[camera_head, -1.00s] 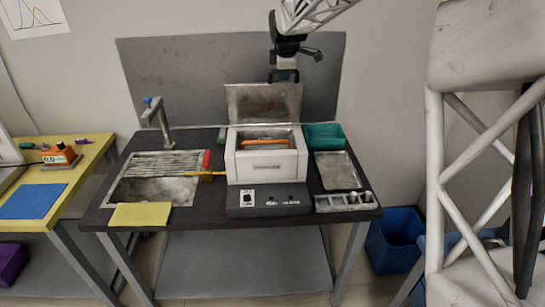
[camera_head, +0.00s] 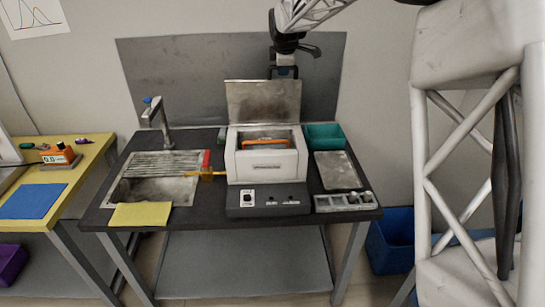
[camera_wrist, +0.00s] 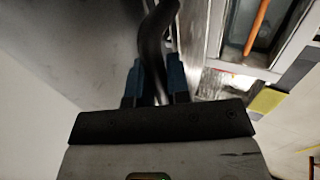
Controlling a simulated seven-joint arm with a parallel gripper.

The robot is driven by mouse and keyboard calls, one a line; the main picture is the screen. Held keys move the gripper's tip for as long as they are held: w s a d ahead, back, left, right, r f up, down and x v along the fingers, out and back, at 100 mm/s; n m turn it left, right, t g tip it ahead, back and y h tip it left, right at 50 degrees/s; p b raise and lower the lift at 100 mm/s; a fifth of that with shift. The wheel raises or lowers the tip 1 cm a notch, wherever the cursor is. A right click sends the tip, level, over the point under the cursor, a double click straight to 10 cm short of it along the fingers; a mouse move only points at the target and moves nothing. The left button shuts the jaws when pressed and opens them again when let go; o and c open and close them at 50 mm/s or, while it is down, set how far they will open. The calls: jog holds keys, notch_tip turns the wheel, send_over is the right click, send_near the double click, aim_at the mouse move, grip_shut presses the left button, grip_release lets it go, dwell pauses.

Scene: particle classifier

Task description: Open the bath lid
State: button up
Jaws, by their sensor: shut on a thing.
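The bath (camera_head: 266,172) is a pale box on the dark table. Its lid (camera_head: 262,102) stands raised, near upright, at the back edge, its stained inner face toward the head camera. The bath's inside is exposed, with an orange item (camera_head: 266,143) in it. My gripper (camera_head: 284,73) is behind the lid's top edge, partly hidden by it. In the wrist view, my gripper's blue fingers (camera_wrist: 161,88) are shut on a dark curved handle (camera_wrist: 152,40). The orange item also shows in the wrist view (camera_wrist: 256,27), top right.
A teal tray (camera_head: 325,137) and a flat metal plate (camera_head: 337,170) lie right of the bath. A sink (camera_head: 150,191) with a tap (camera_head: 157,122) and a yellow cloth (camera_head: 140,214) are left. A grey panel (camera_head: 175,75) stands close behind.

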jog(key=shift+w, duration=0.15)
jog(key=shift+w+r+t, duration=0.1)
jog(key=shift+w+t, duration=0.2)
jog(key=shift+w, duration=1.3)
jog(key=o, duration=0.7)
jog(key=shift+s+r, duration=0.1)
jog(key=shift+v, duration=3.35)
